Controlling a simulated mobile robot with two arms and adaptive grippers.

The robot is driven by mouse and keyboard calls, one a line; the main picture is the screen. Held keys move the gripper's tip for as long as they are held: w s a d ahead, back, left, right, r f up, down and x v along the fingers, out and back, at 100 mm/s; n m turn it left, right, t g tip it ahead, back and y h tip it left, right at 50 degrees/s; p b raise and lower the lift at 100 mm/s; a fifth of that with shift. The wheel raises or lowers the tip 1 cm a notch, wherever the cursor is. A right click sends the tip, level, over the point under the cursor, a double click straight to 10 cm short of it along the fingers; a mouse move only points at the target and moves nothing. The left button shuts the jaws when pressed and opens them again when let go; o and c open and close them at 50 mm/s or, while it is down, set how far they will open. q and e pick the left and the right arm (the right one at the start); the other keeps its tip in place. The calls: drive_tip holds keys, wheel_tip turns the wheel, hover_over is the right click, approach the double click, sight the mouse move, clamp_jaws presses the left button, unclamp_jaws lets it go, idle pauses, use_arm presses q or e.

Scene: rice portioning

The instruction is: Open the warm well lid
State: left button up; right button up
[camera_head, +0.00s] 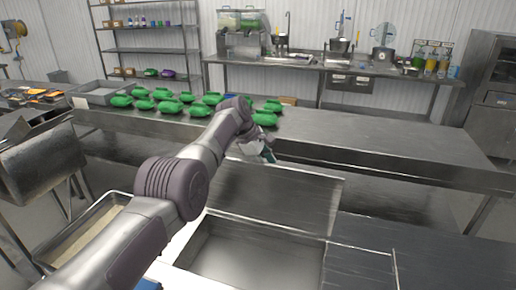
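The warm well (258,255) is at the bottom centre, a steel basin whose visible inside looks empty. Its steel lid (285,197) is raised and leans back from the well's far side, so the basin is open. My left arm comes in from the lower left and crosses over the well's left side. My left gripper (262,151) is near the lid's upper left edge, by the near edge of the long table. It is small and partly hidden by my wrist; I cannot tell whether it touches the lid or how far its fingers are apart. My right gripper is out of view.
A long steel table (380,150) stands beyond the lid, with several green bundles (265,118) and a grey tray (100,92) on it. A shallow tray of pale contents (82,240) is at the lower left. The steel surface (440,262) right of the well looks mostly clear, with a thin rod.

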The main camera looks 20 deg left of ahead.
use_arm(q)
drive_tip(key=v, duration=1.1)
drive_tip(key=shift+r, duration=0.25)
drive_tip(key=shift+a, duration=0.15)
